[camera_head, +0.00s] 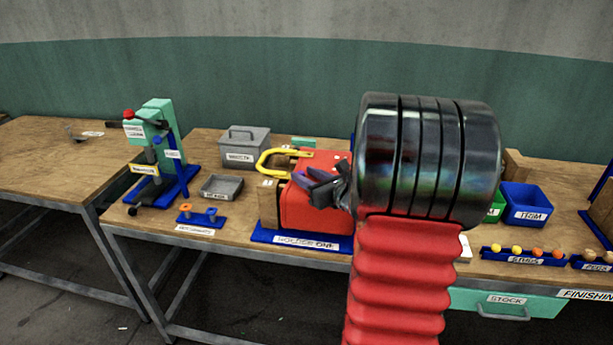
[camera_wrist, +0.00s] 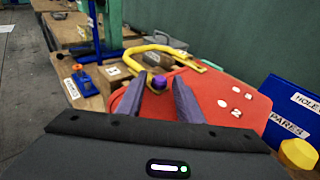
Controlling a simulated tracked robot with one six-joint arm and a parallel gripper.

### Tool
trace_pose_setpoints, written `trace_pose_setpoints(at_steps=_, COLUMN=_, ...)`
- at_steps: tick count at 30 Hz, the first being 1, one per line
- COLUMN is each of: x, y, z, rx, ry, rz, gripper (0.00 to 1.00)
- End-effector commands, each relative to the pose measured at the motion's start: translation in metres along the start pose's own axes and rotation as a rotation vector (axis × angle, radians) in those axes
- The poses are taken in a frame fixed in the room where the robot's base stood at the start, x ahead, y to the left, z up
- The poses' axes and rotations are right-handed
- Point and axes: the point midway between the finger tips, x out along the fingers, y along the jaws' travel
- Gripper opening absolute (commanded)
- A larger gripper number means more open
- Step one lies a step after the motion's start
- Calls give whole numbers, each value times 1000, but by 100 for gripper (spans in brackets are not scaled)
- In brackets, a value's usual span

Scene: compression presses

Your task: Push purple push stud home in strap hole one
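The purple push stud (camera_wrist: 159,84) shows in the wrist view, with a yellow part of the strap beside and under it. The yellow strap (camera_wrist: 150,48) bends in a loop above the red block (camera_wrist: 218,92); the strap (camera_head: 266,161) and block (camera_head: 308,212) also show in the head view. My gripper (camera_wrist: 159,77) is open. Its two dark fingers stand on either side of the stud, with a small gap showing at each side. In the head view my gripper (camera_head: 304,178) points at the red block's top. How deep the stud sits is not visible.
A green press (camera_head: 155,135) stands at the left. A blue bin (camera_head: 525,204) and a stud rack (camera_head: 525,256) are at the right.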

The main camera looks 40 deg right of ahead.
Motion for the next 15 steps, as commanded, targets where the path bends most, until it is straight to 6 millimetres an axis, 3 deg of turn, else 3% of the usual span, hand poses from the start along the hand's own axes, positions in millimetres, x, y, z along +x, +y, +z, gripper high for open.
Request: trace_pose_setpoints(at_steps=15, x=-8, y=-1, z=1, rx=-1, ry=-1, rz=-2, gripper=40)
